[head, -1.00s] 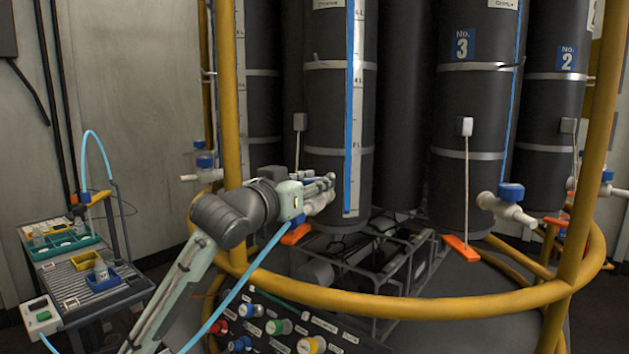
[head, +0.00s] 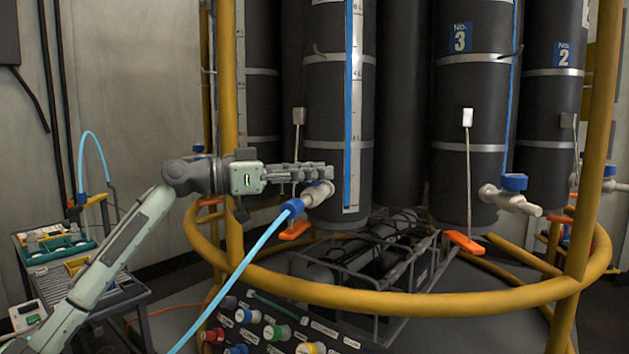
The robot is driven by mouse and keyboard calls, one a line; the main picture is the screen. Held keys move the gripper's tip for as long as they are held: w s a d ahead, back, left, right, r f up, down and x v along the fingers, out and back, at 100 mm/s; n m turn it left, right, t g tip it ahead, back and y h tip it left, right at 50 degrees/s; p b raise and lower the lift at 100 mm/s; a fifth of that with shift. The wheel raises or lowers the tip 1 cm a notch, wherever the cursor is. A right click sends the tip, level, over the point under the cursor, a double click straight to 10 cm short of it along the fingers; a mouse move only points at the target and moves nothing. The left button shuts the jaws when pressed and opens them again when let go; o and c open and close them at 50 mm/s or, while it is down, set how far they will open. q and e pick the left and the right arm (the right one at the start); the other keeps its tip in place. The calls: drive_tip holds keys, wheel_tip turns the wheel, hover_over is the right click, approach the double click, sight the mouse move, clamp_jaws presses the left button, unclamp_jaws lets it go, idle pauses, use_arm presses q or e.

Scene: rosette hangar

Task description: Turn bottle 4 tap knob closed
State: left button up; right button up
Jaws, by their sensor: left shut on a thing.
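The bottle that I take as bottle 4 is the dark cylinder (head: 326,110) left of centre, with a blue-edged level scale; its number is not visible. Its pale tap (head: 318,192) sticks out low on its left front. A light-blue hose (head: 262,246) runs to it and ends in a blue connector (head: 291,206). My left gripper (head: 318,172) comes in level from the left, just above the tap. Its fingers are shut at the tap knob and hide it, so I cannot see how the knob is turned.
The yellow ring rail (head: 400,302) and its upright (head: 229,90) stand close to my left arm. A valve panel (head: 275,333) sits below. Bottle 3 (head: 466,100) has a blue-knobbed tap (head: 512,190). A tool cart (head: 88,300) stands at left.

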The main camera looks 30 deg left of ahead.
use_arm(q)
drive_tip(key=shift+m+g+h, duration=0.5)
drive_tip(key=shift+h, duration=0.1)
use_arm(e)
drive_tip(key=shift+s+r, duration=0.1)
drive_tip(key=shift+r, duration=0.2)
use_arm(q)
drive_tip(key=shift+g, duration=0.3)
drive_tip(key=o, duration=1.2)
drive_tip(key=shift+s, duration=0.1)
use_arm(e)
drive_tip(key=shift+r, duration=0.1)
use_arm(q)
drive_tip(key=v, duration=1.2)
drive_tip(key=shift+f, duration=0.2)
